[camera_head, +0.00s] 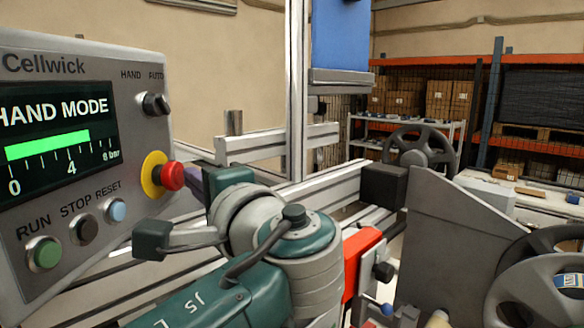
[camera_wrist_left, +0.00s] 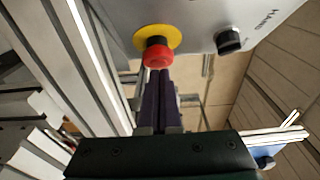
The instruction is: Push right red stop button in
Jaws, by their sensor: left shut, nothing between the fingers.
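The red stop button (camera_head: 171,176) sits on a yellow collar (camera_head: 152,175) on the right side of the grey Cellwick control panel (camera_head: 130,70). It also shows in the left wrist view (camera_wrist_left: 158,57), standing proud of its collar. My left gripper (camera_head: 188,174) has purple fingers, partly hidden by its teal body. In the left wrist view the fingers (camera_wrist_left: 160,76) are shut together with nothing between them. Their tips are right in front of the red button; I cannot tell whether they touch it. My right gripper is not in view.
The panel also has a green RUN button (camera_head: 45,254), a dark STOP button (camera_head: 83,230), a blue RESET button (camera_head: 115,211) and a black selector knob (camera_head: 156,104). Metal rails (camera_head: 275,140) run behind my left arm. A grey handwheel (camera_head: 420,148) stands to the right.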

